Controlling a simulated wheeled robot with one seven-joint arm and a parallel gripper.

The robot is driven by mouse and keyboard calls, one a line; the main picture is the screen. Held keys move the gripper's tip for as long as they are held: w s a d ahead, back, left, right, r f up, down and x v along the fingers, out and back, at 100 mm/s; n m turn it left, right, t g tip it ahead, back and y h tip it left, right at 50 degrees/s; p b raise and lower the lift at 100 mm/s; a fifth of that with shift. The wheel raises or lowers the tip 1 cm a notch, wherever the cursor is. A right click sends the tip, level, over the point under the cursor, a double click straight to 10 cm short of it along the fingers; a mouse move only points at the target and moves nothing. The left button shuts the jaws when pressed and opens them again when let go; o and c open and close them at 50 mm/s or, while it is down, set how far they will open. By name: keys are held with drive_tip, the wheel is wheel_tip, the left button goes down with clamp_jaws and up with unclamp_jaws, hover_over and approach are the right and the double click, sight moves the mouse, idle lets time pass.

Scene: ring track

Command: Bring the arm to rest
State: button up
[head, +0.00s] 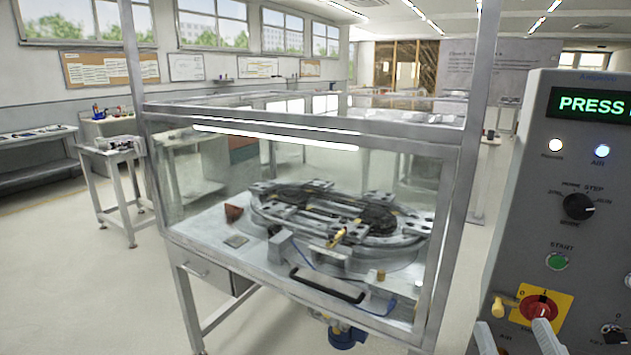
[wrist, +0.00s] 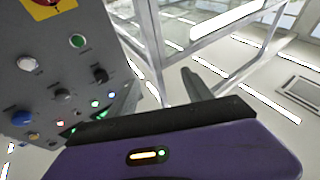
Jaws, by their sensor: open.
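My gripper (head: 516,338) shows at the bottom right of the head view as two pale fingertips, spread apart with nothing seen between them. They appear in front of the lower part of the grey control panel (head: 530,215), below the red rotary switch (head: 538,309) on its yellow plate. Whether a fingertip touches the panel cannot be told. In the wrist view my gripper (wrist: 162,88) shows beyond the purple wrist body, its fingers apart, with the panel (wrist: 50,65) tilted at the left. Most of my arm is out of sight.
A clear-walled metal enclosure (head: 300,130) with an oval ring track (head: 335,215) inside stands left of the panel. A black handle (head: 326,285) is on its front. Floor at the left is open (head: 80,270); a small metal table (head: 112,150) stands beyond.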

drive_tip(key=s+a+f+g+y, duration=0.1)
drive_tip(key=s+a+f+g, duration=0.2)
drive_tip(key=s+f, duration=0.7)
drive_tip(key=s+a+f+g+y, duration=0.1)
drive_tip(key=s+f+g, duration=0.3)
drive_tip(key=s+f, duration=0.6)
drive_tip(key=s+a, duration=0.1)
drive_tip(key=s, duration=0.5)
drive_tip(key=shift+s+a+f, duration=0.2)
drive_tip(key=shift+a+f, duration=0.2)
